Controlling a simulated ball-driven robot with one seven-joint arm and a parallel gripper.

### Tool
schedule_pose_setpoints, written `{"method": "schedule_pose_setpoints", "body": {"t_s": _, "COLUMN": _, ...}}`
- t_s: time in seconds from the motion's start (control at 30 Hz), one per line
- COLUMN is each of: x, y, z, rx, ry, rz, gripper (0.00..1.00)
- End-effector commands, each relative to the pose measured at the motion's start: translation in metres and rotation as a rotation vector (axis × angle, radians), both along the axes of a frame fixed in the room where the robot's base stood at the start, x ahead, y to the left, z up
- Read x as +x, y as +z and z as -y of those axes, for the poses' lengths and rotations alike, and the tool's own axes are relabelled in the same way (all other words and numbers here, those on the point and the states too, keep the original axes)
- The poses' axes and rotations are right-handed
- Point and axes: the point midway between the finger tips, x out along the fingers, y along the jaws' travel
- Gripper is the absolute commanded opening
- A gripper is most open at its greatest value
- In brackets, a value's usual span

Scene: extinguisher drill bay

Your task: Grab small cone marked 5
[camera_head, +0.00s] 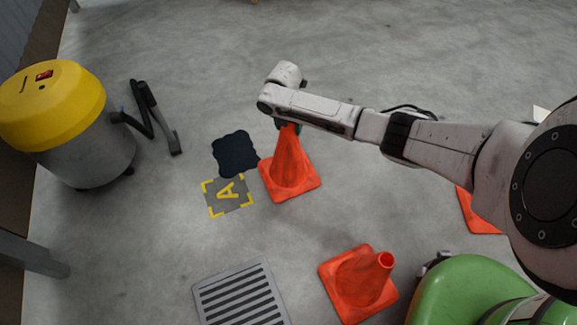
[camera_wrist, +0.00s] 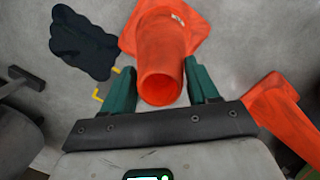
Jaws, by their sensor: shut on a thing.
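An orange cone (camera_head: 287,168) with a square base is upright beside the yellow floor mark A in the head view. My gripper (camera_head: 288,124) is at its top from above. In the wrist view, the cone (camera_wrist: 160,52) runs between my two green fingers (camera_wrist: 162,84), which are shut on its upper part, with the round top opening facing the camera. A small pale mark shows on its base, too small to read, so I see no number. I cannot tell whether the base touches the floor.
A second orange cone (camera_head: 360,281) stands nearer, and a third (camera_head: 478,212) is partly hidden by my arm. A yellow-topped vacuum (camera_head: 55,105) stands left. A dark patch (camera_head: 235,153) and a floor grate (camera_head: 240,297) lie nearby. The floor behind is clear.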

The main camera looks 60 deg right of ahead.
Motion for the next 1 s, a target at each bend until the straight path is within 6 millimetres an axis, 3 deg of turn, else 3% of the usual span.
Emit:
{"method": "schedule_pose_setpoints", "body": {"t_s": 0.47, "x": 0.000, "y": 0.008, "z": 0.000, "rx": -0.001, "ry": -0.001, "rz": 0.001, "gripper": 0.02}}
{"method": "schedule_pose_setpoints", "body": {"t_s": 0.73, "x": 0.000, "y": 0.037, "z": 0.000, "rx": 0.000, "ry": 0.000, "rz": 0.002, "gripper": 0.02}}
{"method": "schedule_pose_setpoints", "body": {"t_s": 1.0, "x": -0.017, "y": 0.067, "z": -0.019, "rx": 0.003, "ry": -0.001, "rz": 0.003, "gripper": 0.02}}
